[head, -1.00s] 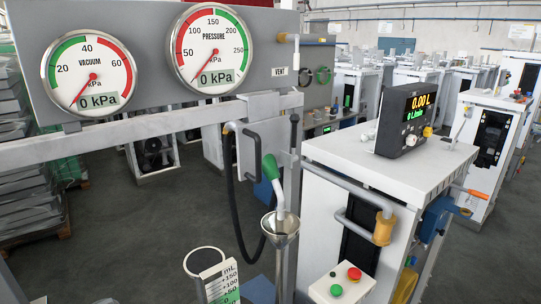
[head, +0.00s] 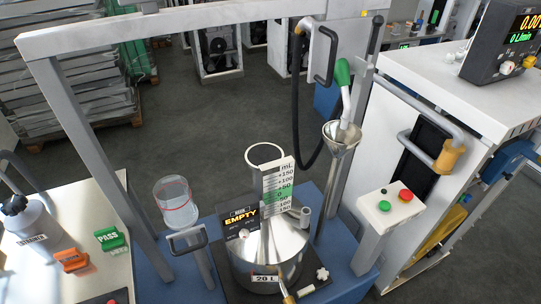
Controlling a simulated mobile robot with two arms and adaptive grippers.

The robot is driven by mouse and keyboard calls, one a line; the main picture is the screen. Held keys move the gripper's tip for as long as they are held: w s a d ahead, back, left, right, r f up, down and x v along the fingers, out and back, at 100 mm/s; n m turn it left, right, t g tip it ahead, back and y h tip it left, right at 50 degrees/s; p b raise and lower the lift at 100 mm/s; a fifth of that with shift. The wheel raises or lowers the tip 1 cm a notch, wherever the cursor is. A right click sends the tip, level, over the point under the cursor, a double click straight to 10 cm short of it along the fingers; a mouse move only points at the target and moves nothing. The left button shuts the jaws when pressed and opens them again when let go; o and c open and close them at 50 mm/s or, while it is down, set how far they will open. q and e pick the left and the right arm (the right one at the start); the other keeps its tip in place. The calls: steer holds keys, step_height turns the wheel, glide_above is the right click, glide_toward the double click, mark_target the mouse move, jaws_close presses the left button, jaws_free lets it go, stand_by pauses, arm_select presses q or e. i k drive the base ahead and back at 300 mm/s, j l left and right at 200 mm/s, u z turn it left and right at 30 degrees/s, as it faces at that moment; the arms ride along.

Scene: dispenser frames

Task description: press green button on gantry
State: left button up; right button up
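The green button (head: 384,206) sits on the sloped top of a small white control box (head: 392,210), right of centre in the head view. A red button (head: 405,195) is beside it, to the upper right. The box stands at the right side of the grey gantry frame (head: 190,22), whose bar crosses the top of the view. Nothing covers the green button. Neither of my grippers shows in the head view.
A steel 20 L vessel (head: 262,262) with an EMPTY display stands left of the box. A funnel (head: 341,138) with a green-handled nozzle (head: 343,72) is behind it. A white dispenser cabinet (head: 455,90) stands right. A side table (head: 95,205) is at the left.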

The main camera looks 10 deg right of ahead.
mark_target(384, 205)
steer(key=z, duration=1.15)
steer(key=i+l, duration=0.1)
steer(key=l, duration=0.95)
steer(key=i+l+u, duration=0.1)
steer(key=l, duration=0.9)
